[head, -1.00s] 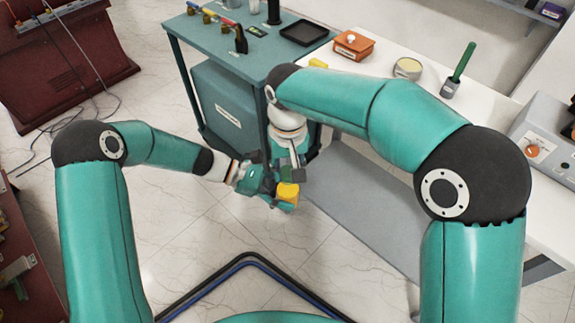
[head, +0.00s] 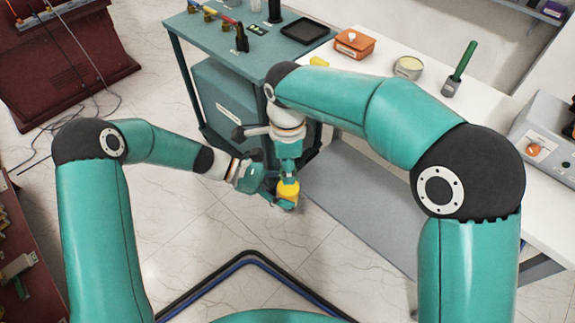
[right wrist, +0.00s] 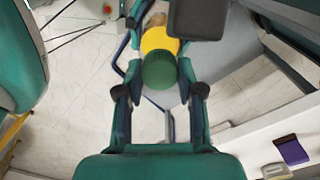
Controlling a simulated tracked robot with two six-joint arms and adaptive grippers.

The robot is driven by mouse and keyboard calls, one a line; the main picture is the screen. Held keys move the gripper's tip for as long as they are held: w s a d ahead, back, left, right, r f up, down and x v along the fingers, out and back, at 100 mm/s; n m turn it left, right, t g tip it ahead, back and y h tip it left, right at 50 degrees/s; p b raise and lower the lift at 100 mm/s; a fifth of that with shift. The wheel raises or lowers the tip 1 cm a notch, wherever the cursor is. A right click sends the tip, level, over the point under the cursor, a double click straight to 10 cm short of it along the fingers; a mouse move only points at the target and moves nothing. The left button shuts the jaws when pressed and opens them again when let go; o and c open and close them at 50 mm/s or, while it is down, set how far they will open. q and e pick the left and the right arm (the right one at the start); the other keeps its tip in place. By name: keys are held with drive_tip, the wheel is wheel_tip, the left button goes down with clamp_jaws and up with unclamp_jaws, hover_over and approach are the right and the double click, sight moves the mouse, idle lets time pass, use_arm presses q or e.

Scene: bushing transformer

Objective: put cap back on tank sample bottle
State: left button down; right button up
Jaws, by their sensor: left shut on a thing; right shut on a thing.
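The tank sample bottle shows as a yellow body (head: 288,189) with a tan lower end in the head view, and its yellow part (right wrist: 160,41) also shows in the right wrist view. My left gripper (head: 272,189) is shut on the bottle from the left. A round green cap (right wrist: 159,71) sits between the fingertips of my right gripper (right wrist: 160,78), which is shut on it. In the head view my right gripper (head: 288,172) is directly above the bottle. The cap lines up with the yellow part, but I cannot tell whether it is seated; the junction is hidden.
A teal cart (head: 229,55) with a black tray (head: 305,32) stands behind the grippers. A white bench (head: 392,88) with an orange box (head: 354,44), a round tin (head: 409,67) and a green-handled tool (head: 458,68) is at the right. Tiled floor lies below the grippers.

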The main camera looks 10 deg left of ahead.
drive_tip(key=m, duration=0.4)
drive_tip(key=shift+w+m, duration=0.1)
drive_tip(key=shift+m, duration=0.2)
drive_tip(key=m, duration=0.5)
drive_tip(key=o, duration=0.7)
drive_tip(key=shift+r, duration=0.1)
drive_tip(key=shift+r, duration=2.15)
